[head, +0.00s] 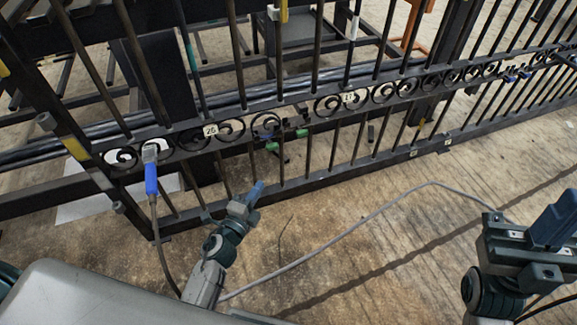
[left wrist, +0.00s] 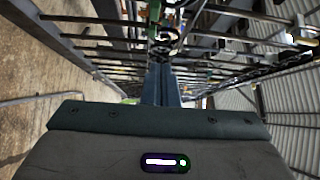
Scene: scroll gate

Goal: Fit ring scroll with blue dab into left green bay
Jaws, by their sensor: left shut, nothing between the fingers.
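The dark gate carries a band of scrolls. Two green pieces, left (head: 272,147) and right (head: 302,133), sit at the band beside a dark scroll (head: 266,122) near plate 26. I cannot make out a blue dab on this scroll, or whether it is seated. My left gripper (head: 258,188) is shut and empty, below and in front of the band, pointing at the gate. In the left wrist view its closed fingers (left wrist: 160,85) point towards a dark curled scroll (left wrist: 163,46). My right gripper (head: 552,222) is at the right edge, away from the gate; its fingertips are unclear.
Number plates 26 (head: 210,130) and 27 (head: 349,98) mark the band. A blue-handled tool (head: 151,178) with a cable hangs at the gate's left. A grey cable (head: 370,210) crosses the floor. Small blue pieces (head: 512,77) show far right. The floor in front is mostly clear.

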